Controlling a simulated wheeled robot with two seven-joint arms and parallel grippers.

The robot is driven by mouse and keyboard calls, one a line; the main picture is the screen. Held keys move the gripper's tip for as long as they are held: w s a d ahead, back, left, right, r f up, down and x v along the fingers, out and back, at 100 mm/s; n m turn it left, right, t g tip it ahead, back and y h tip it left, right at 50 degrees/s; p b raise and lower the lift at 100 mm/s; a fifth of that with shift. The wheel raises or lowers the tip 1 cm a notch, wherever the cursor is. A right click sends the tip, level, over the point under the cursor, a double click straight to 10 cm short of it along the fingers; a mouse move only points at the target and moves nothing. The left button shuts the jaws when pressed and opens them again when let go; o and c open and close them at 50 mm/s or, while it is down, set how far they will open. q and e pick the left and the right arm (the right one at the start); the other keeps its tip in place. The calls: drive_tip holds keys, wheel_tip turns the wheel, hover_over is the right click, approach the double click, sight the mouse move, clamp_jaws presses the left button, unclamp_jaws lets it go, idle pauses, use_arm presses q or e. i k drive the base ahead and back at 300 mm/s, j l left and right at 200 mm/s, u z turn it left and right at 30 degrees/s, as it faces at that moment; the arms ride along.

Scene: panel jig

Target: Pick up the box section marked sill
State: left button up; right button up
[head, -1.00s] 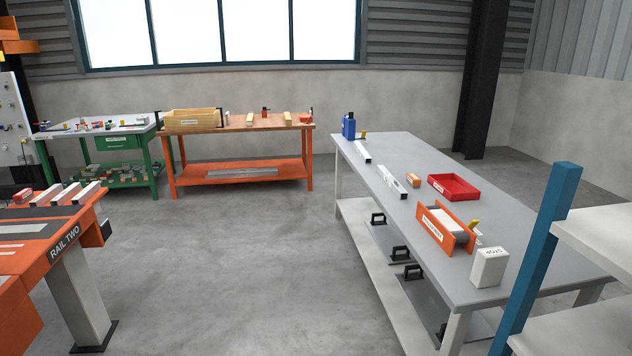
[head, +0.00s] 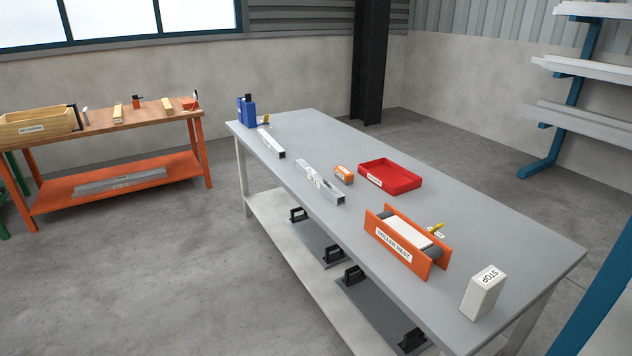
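On the grey table in the head view lie two light metal box sections. One box section (head: 271,144) lies near the table's far left end; I see no readable label on it. The other box section (head: 320,183) lies nearer the middle and has a marking on its top that is too small to read. I cannot tell which one is marked sill. Neither of my grippers shows in the view.
Blue racking stands at right.

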sight(333, 192)
drive_tip(key=i+j+u, duration=0.1)
drive_tip(key=i+u, duration=0.35)
drive_tip(key=i, duration=2.45)
